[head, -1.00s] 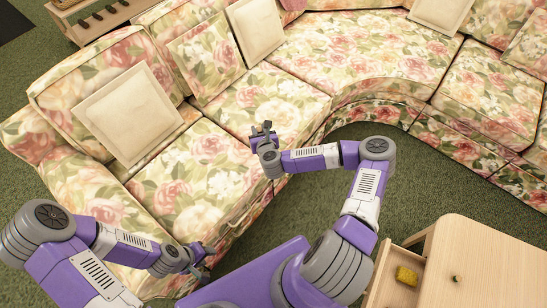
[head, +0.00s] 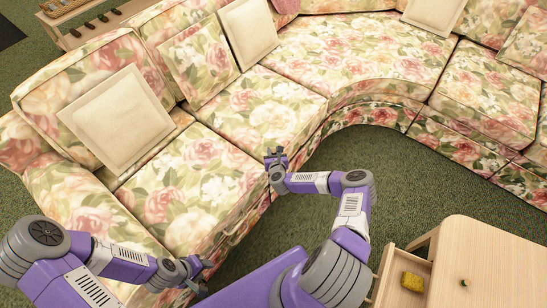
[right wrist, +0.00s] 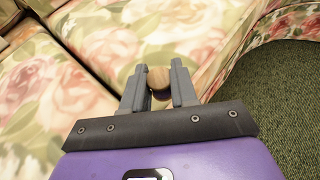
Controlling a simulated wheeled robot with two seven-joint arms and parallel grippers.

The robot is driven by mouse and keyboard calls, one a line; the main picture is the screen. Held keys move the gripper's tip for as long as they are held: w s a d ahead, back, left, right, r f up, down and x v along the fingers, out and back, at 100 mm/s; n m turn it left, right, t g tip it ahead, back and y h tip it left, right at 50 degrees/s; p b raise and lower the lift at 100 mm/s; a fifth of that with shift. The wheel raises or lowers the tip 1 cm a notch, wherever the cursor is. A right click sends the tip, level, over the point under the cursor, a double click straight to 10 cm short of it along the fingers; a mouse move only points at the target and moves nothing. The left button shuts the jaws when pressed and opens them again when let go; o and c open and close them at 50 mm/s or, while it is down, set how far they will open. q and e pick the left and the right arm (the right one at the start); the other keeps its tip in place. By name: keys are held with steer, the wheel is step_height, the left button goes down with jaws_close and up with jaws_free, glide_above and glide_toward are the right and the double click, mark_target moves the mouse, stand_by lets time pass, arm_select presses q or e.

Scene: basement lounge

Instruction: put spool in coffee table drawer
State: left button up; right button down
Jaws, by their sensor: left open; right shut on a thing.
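My right gripper (head: 275,156) is over the edge of the floral sofa. In the right wrist view its fingers (right wrist: 158,82) are shut on a small round brown-and-tan thing, the spool (right wrist: 159,77), mostly hidden between them. In the head view the spool is too small to tell. My left gripper (head: 205,268) is open and empty, low beside the sofa front. The pale wooden coffee table (head: 490,262) stands at the lower right. Its drawer (head: 388,271) is pulled out on the left side and holds a yellow sponge-like block (head: 412,282).
The curved floral sofa (head: 215,180) with cream cushions (head: 118,115) fills the left and back. Green carpet (head: 410,195) is clear between the sofa and table. A wooden shelf (head: 85,30) stands at the far left.

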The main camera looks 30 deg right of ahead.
step_height(320, 180, down, 3)
steer(key=shift+b, duration=0.5)
steer(key=shift+r, duration=0.1)
steer(key=c, duration=0.9)
jaws_free()
